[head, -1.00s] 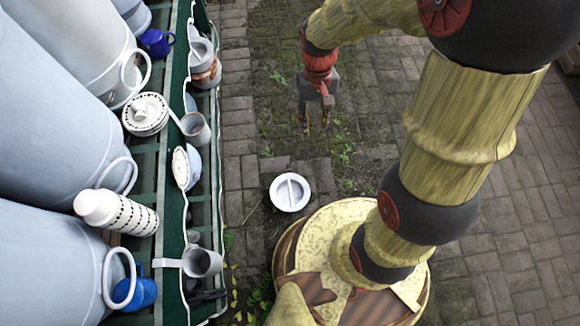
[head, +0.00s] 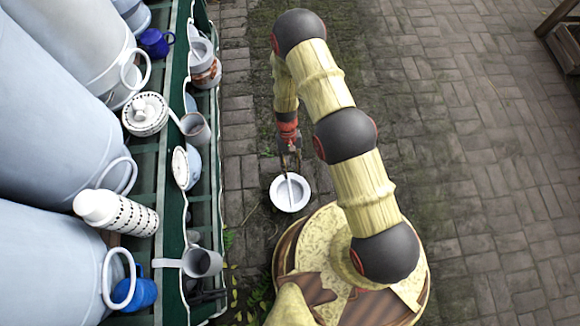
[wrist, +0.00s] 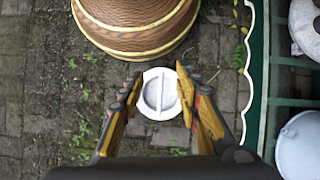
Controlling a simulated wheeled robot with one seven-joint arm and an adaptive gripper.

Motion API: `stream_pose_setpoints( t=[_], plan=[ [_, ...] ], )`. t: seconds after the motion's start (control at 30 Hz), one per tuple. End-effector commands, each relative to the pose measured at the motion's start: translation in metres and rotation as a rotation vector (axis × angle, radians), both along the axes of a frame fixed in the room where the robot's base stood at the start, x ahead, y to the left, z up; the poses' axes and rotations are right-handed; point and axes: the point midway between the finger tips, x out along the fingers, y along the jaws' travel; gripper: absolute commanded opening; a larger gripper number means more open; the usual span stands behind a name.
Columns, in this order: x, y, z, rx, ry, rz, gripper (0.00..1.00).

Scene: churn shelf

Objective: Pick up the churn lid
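The churn lid (head: 290,194) is a round white disc with a raised bar across its middle. It lies on the brick paving beside my base. In the wrist view the lid (wrist: 160,93) shows between and beyond my fingertips. My gripper (head: 290,168) is over the far edge of the lid in the head view, fingers pointing down. In the wrist view my gripper (wrist: 157,78) is open, one finger on each side of the lid's outline. I cannot tell how high the fingertips are; no contact with the lid shows.
A green shelf (head: 172,190) with large pale churns (head: 50,150), mugs and a patterned canister (head: 117,212) stands at the left. A wooden structure (head: 560,35) is at the far right. The paving (head: 470,180) right of my arm is clear.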

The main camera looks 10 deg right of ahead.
Motion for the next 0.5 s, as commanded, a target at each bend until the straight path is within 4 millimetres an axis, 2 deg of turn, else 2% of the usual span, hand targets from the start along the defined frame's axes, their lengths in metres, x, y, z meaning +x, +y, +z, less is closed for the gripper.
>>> stream_pose_setpoints(
  t=[0.03,0.1,0.4,0.5],
  plan=[
    [-0.01,0.0,-0.026,-0.005,0.015,-0.001,0.33],
    [-0.02,0.001,-0.058,-0.009,0.022,-0.005,0.33],
    [-0.07,-0.002,-0.195,-0.031,0.016,-0.029,0.33],
    [-0.083,-0.005,-0.234,-0.037,-0.006,-0.04,0.33]
  ],
)
